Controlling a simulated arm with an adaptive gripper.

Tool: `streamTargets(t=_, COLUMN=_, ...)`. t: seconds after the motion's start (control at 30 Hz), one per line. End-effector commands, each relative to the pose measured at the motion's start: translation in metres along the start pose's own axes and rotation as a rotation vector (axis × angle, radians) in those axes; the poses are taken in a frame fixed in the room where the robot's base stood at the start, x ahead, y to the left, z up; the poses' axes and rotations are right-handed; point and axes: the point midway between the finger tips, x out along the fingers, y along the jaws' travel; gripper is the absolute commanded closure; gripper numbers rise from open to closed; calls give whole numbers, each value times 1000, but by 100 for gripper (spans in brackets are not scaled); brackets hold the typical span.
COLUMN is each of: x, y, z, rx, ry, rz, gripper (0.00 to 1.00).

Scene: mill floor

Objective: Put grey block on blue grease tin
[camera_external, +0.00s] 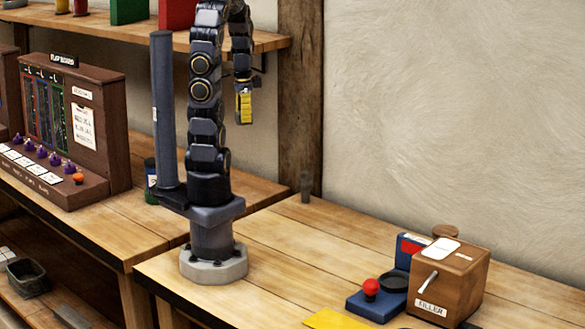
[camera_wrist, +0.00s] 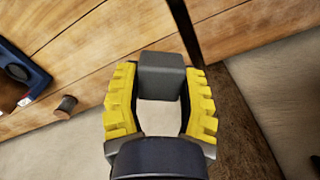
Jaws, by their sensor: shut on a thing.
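The grey block (camera_wrist: 160,72) is between the yellow fingers of my gripper (camera_wrist: 160,90) in the wrist view, with both fingers against its sides. In the external view my gripper (camera_external: 244,106) hangs high above the table near the wooden post, and the block cannot be made out there. A small dark can (camera_external: 151,180) with a pale label stands on the left bench, partly hidden behind my arm. It looks bluish and green and may be the blue grease tin; I cannot tell for sure. It is well below and left of my gripper.
A wooden filler box (camera_external: 450,283) and a blue unit (camera_external: 372,305) with a red knob stand at the right. A yellow sheet (camera_external: 340,319) lies in front. A flap board (camera_external: 75,130) stands at the left, under a shelf (camera_external: 265,41). The middle of the table is clear.

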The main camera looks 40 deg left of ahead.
Motion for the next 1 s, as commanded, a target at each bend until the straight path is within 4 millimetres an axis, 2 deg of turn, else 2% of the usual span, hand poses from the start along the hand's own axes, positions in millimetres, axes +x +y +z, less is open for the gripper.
streamTargets(t=0.03, x=-8, y=-7, z=15, rx=-56, ry=3, rz=-8, gripper=90)
streamTargets(t=0.1, x=-17, y=-10, z=30, rx=-111, ry=2, rz=-9, gripper=90)
streamTargets(t=0.4, x=-43, y=-13, z=81, rx=-291, ry=1, rz=-3, gripper=90)
streamTargets(t=0.57, x=-34, y=-44, z=100, rx=-312, ry=3, rz=3, gripper=90)
streamTargets(t=0.77, x=-21, y=-82, z=110, rx=-326, ry=3, rz=2, gripper=90)
streamTargets(t=0.87, x=-9, y=-105, z=123, rx=-350, ry=3, rz=5, gripper=90)
streamTargets(t=1.0, x=14, y=-141, z=152, rx=-412, ry=2, rz=5, gripper=90)
